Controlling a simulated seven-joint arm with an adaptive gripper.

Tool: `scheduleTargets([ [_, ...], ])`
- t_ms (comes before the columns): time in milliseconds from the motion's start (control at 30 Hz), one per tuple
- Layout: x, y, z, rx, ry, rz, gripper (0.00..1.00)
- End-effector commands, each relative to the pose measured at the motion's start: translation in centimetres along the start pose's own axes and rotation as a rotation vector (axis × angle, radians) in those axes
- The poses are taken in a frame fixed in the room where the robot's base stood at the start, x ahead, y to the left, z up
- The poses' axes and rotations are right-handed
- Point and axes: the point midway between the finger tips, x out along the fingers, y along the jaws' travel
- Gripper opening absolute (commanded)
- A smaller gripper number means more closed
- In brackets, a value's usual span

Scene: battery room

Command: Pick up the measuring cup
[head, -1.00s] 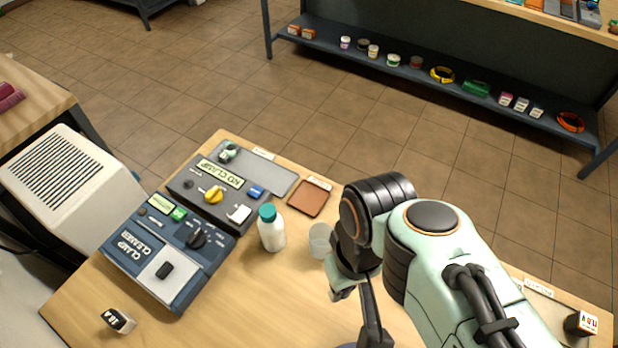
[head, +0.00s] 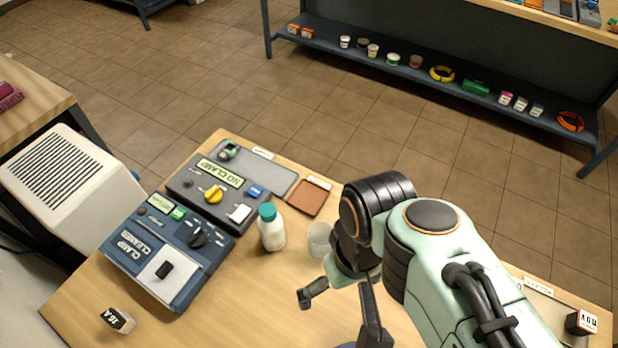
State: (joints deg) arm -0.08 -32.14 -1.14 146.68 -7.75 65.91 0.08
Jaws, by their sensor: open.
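The measuring cup appears to be the small translucent cup (head: 318,238) on the wooden table, just right of a white bottle with a teal cap (head: 271,228). Its right side is close to my arm in the picture and may be partly covered. My gripper (head: 322,292) is on the near side of the cup, below it in the picture. Nothing shows between the fingers, and the gripper looks apart from the cup.
Left of the bottle stand a blue clamp cleaner box (head: 165,250) and a dark grey panel (head: 215,190) with a yellow knob. A brown tray (head: 308,197) lies behind the cup. A small black-and-white block (head: 117,320) lies front left. The table's front middle is clear.

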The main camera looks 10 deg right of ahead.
Motion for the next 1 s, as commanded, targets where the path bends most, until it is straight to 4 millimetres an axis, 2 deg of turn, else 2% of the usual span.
scheduleTargets([
  [133, 0.0, 0.0, -0.3, -0.054, 0.017, 0.001, 0.92],
  [200, -0.2, 0.1, -1.5, -0.125, 0.072, 0.008, 0.92],
  [267, -0.9, 0.3, -3.4, -0.205, 0.156, 0.027, 0.92],
  [333, -1.5, 0.9, -6.5, -0.310, 0.231, 0.059, 0.92],
  [467, -0.8, 2.0, -11.2, -0.441, 0.271, 0.105, 0.92],
  [567, 0.9, 3.1, -14.3, -0.516, 0.260, 0.131, 0.92],
  [700, 5.2, 4.6, -17.5, -0.574, 0.186, 0.138, 0.92],
  [833, 9.4, 5.3, -17.7, -0.563, 0.077, 0.105, 0.92],
  [1000, 12.4, 5.5, -16.6, -0.557, -0.009, 0.069, 0.92],
])
